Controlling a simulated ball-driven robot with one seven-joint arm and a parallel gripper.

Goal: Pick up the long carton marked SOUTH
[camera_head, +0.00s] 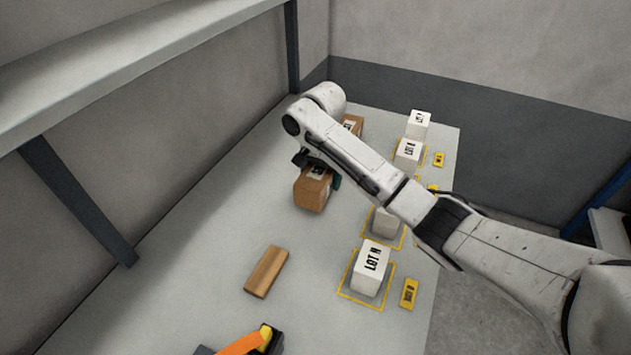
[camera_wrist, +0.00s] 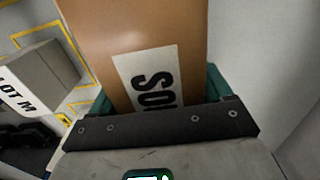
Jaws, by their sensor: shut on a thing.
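The long brown carton (camera_head: 311,193) stands upright at the middle of the table, under my arm. I cannot tell whether the carton's base touches the table.
Another brown carton (camera_head: 353,124) stands behind, partly hidden by my arm. White LOT boxes, including one marked N (camera_head: 371,269), line the right side in yellow outlines. A brown block (camera_head: 266,271) and an orange-and-black object (camera_head: 250,342) lie nearer. The table's left side is clear.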

